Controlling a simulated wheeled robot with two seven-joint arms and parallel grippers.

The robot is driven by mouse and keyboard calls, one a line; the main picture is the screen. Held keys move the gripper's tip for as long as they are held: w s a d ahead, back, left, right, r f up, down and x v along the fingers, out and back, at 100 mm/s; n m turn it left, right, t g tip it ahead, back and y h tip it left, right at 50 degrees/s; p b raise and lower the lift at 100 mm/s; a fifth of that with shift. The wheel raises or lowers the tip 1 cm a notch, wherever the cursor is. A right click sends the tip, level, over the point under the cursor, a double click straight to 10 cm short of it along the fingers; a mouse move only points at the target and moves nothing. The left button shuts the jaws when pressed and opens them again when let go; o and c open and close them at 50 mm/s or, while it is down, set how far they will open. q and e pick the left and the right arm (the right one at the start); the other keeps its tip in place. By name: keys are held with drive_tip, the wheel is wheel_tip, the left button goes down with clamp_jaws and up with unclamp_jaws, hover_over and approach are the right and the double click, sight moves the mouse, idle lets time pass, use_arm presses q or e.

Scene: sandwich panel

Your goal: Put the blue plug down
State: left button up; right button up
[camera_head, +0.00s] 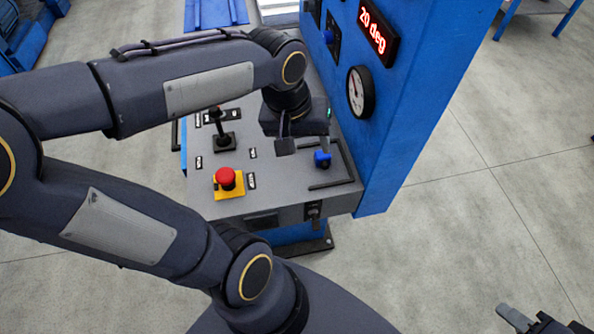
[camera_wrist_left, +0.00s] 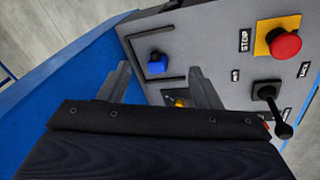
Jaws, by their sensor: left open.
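The blue plug (camera_head: 322,159) sits on the grey panel top, inside a corner marked by dark rails. It also shows in the left wrist view (camera_wrist_left: 157,63), beyond the fingertips. My left gripper (camera_head: 305,146) is open above the panel, beside the plug, with nothing held between its fingers. In the left wrist view its two fingers (camera_wrist_left: 161,80) are spread apart, and the plug appears in the gap between them, clear of both. Part of my right gripper (camera_head: 535,321) shows at the bottom right, away from the panel; its jaw opening is unclear.
A red stop button (camera_head: 225,177) on a yellow base and a black lever (camera_head: 222,139) stand left of the plug. Open floor lies beyond.

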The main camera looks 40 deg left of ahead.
use_arm(q)
drive_tip(key=s+d+m+t+h, duration=0.2)
drive_tip(key=s+d+m+t, duration=0.1)
drive_tip(key=s, duration=0.4)
drive_tip(key=shift+s+f+m, duration=0.15)
drive_tip(key=shift+f+m, duration=0.3)
drive_tip(key=shift+m, duration=0.15)
